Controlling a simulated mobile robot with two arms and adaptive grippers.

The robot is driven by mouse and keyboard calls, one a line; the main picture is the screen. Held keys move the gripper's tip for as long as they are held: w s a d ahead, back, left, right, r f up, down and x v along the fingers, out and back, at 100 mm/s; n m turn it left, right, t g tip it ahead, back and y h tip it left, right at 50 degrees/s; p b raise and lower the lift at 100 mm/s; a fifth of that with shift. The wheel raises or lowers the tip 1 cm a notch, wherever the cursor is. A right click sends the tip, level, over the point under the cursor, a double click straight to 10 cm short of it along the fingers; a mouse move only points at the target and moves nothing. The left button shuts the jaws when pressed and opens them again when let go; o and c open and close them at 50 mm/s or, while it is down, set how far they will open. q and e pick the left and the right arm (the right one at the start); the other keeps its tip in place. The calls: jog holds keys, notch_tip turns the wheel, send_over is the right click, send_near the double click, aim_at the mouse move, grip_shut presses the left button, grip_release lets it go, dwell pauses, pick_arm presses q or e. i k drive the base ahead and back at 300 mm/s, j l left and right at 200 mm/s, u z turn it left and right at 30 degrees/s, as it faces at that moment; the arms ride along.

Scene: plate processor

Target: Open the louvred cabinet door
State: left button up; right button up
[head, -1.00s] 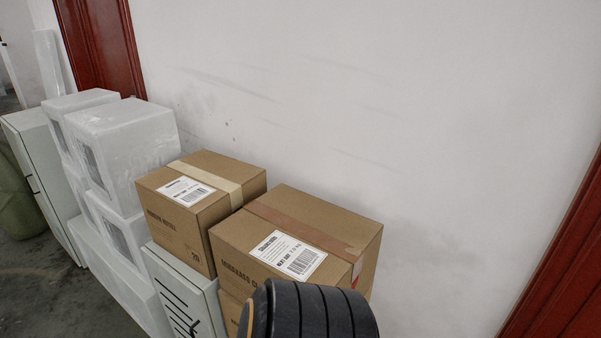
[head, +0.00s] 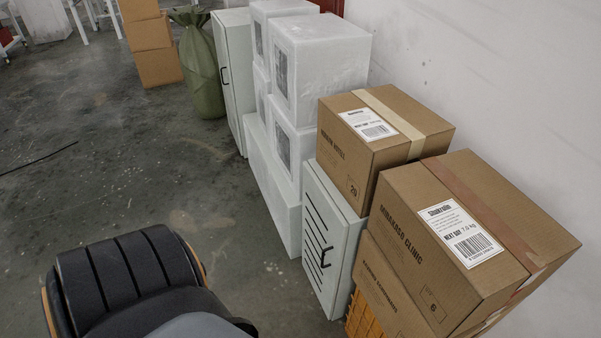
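The louvred cabinet door (head: 315,222) is a pale grey-green panel with dark horizontal slots and a dark handle (head: 324,257). It appears shut, on a low cabinet (head: 347,240) between white wrapped blocks and brown cartons. Part of my own dark ribbed arm shows at the bottom left, apart from the door with floor between. Neither gripper can be seen.
Brown cartons (head: 408,240) stand close against the cabinet's right side. White wrapped blocks (head: 319,75) stand on its left. A taller pale cabinet (head: 233,75) and a green sack (head: 200,70) are farther back. The concrete floor (head: 150,180) before the door is mostly clear.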

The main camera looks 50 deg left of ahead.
aim_at(325, 230)
jog(key=u, duration=1.35)
